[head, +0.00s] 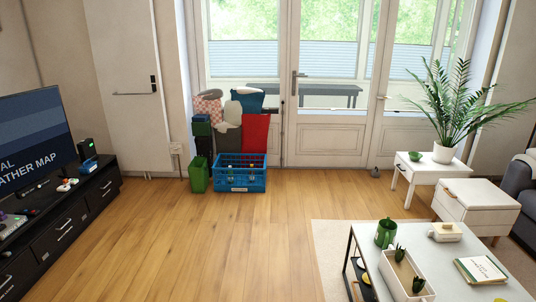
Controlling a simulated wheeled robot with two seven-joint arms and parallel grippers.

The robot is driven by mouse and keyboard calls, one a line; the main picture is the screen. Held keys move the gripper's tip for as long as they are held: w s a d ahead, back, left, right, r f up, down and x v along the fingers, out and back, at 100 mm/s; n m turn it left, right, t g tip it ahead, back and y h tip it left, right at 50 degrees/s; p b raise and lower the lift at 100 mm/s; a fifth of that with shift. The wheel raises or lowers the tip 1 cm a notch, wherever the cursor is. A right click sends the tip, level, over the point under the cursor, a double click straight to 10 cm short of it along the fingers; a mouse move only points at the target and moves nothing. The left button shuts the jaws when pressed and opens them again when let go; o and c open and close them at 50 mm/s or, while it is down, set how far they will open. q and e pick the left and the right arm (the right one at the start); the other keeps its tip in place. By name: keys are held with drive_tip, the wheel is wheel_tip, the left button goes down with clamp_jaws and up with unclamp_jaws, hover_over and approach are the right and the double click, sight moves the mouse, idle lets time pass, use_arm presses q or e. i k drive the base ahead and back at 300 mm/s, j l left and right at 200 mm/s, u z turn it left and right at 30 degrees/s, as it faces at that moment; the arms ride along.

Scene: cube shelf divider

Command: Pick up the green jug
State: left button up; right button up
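A green jug (385,235) with a handle stands upright at the back left corner of the coffee table (453,254), at the lower right of the head view. Another green container (199,173), tall and boxy, stands on the floor beside the blue crate; I cannot tell exactly what it is. Neither of my grippers shows in the head view.
A planter (404,283) with succulents, a small white box (445,232) and books (481,270) share the coffee table. A blue crate (240,184) stands by the doors, a TV stand (62,225) at left, white side tables (476,200) at right. The middle floor is clear.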

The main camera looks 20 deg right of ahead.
sight(386, 230)
drive_tip(key=i+l+z, duration=0.25)
drive_tip(key=i+z, duration=0.15)
drive_tip(key=i, duration=0.6)
drive_tip(key=i+j+z, duration=0.1)
drive_tip(key=i+z, duration=0.3)
drive_tip(key=i, duration=0.55)
drive_tip(key=i+z, duration=0.1)
drive_tip(key=i, duration=0.5)
drive_tip(key=i+j+z, duration=0.1)
drive_tip(key=i, duration=0.55)
drive_tip(key=i+j+z, duration=0.1)
drive_tip(key=i, duration=0.5)
drive_tip(key=i+z, duration=0.1)
drive_tip(key=z, duration=2.1)
